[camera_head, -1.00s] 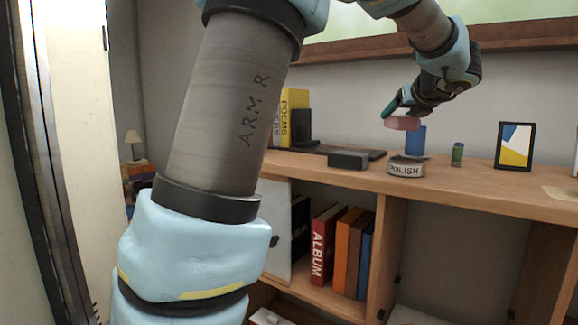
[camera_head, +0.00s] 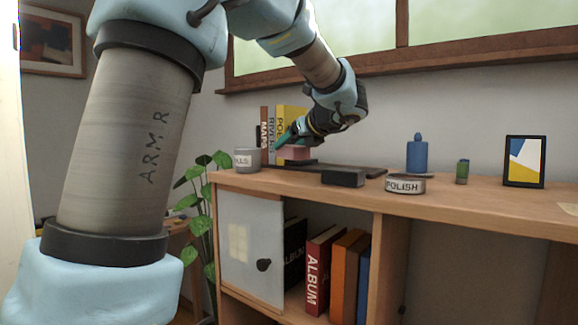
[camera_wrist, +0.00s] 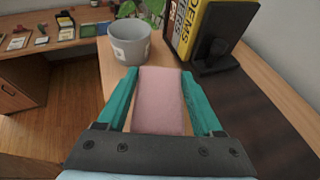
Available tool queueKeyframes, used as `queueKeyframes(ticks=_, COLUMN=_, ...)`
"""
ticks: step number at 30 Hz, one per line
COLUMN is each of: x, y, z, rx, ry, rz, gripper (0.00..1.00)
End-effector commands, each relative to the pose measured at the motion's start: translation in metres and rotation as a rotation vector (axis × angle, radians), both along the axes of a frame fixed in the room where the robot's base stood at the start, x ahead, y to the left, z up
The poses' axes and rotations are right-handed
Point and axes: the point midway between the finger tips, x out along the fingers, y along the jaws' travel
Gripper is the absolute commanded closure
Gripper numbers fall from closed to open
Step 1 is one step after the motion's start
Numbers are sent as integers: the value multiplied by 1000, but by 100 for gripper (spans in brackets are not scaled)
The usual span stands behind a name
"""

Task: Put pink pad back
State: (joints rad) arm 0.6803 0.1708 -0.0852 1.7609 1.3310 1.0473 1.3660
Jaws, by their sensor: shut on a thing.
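The pink pad (camera_wrist: 160,102) is a flat pink block held between the two teal fingers of my gripper (camera_wrist: 162,98) in the wrist view. In the head view the pad (camera_head: 294,153) shows at the end of my gripper (camera_head: 288,140), in front of the upright books and over the left part of the shelf top. Whether the pad touches anything below is unclear. My gripper is shut on it.
A grey cup (camera_head: 247,160) stands left of the books (camera_head: 285,122) and their black bookend (camera_wrist: 210,55). A dark mat (camera_head: 345,169), black box (camera_head: 343,178), polish tin (camera_head: 405,185), blue bottle (camera_head: 417,155), green can (camera_head: 462,172) and picture frame (camera_head: 524,161) stand further right.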

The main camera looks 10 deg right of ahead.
Motion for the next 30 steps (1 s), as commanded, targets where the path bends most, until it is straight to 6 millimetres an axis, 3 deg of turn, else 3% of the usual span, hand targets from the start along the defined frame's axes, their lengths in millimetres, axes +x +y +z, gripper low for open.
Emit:
queueKeyframes(ticks=12, x=0, y=0, z=-46, rx=1, ry=1, rz=-2, gripper=85)
queueKeyframes(ticks=24, x=0, y=-1, z=-52, rx=0, ry=0, rz=-1, gripper=85)
queueKeyframes(ticks=25, x=0, y=-1, z=-52, rx=0, ry=0, rz=-1, gripper=31)
queueKeyframes(ticks=30, x=0, y=-1, z=-51, rx=0, ry=0, rz=-1, gripper=12)
